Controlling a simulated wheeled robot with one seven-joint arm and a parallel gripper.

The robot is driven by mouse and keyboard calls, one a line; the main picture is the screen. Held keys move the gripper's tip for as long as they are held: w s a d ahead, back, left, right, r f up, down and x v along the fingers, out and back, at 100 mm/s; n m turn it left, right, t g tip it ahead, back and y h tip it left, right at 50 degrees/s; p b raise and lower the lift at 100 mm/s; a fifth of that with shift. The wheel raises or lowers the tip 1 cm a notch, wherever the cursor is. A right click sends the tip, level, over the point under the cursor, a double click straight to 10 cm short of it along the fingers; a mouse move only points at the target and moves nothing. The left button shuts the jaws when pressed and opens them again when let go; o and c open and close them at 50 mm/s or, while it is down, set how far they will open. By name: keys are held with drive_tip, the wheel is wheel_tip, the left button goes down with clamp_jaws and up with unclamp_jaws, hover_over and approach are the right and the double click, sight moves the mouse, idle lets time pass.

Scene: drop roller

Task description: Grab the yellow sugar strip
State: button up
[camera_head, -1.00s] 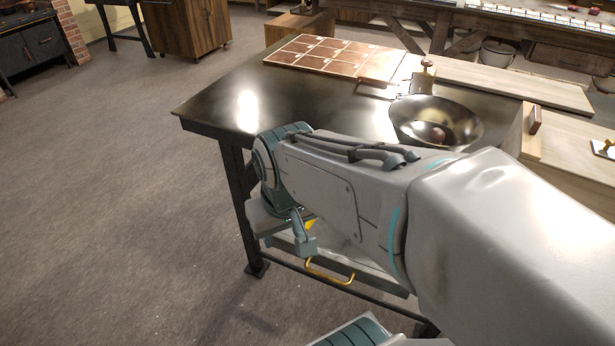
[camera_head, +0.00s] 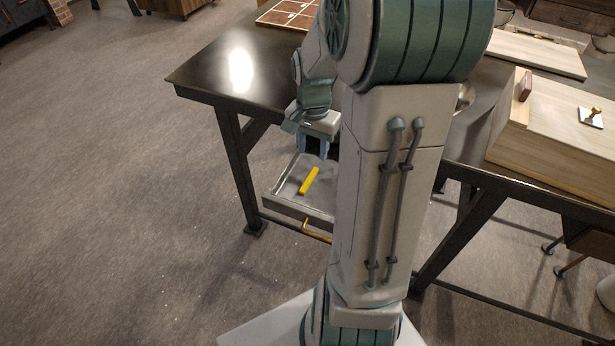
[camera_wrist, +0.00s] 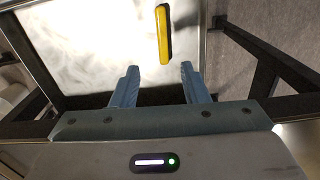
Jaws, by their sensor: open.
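The yellow sugar strip (camera_head: 309,181) lies in a grey metal tray-like drawer (camera_head: 286,205) under the dark table. In the wrist view the strip (camera_wrist: 163,36) stands out against the pale metal floor (camera_wrist: 100,50), just beyond and between the fingertips. My gripper (camera_head: 314,150) hangs above the back part of the drawer, pointing down. In the wrist view my gripper (camera_wrist: 159,70) is open and empty, its two blue fingers apart. The strip is not touched by the fingers as far as I can see. My arm hides the right part of the drawer.
The dark table top (camera_head: 225,75) is above and behind the drawer. Its legs (camera_head: 240,180) stand close to the drawer's left side. A yellow handle (camera_head: 310,230) sits on the drawer's front. A wooden box (camera_head: 560,140) is on the right. Floor at left is free.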

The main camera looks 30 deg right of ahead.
sight(310, 177)
drive_tip(key=f, duration=0.9)
drive_tip(key=shift+w+a+f, duration=0.15)
drive_tip(key=shift+a+f, duration=0.05)
drive_tip(key=shift+f, duration=0.15)
clamp_jaws()
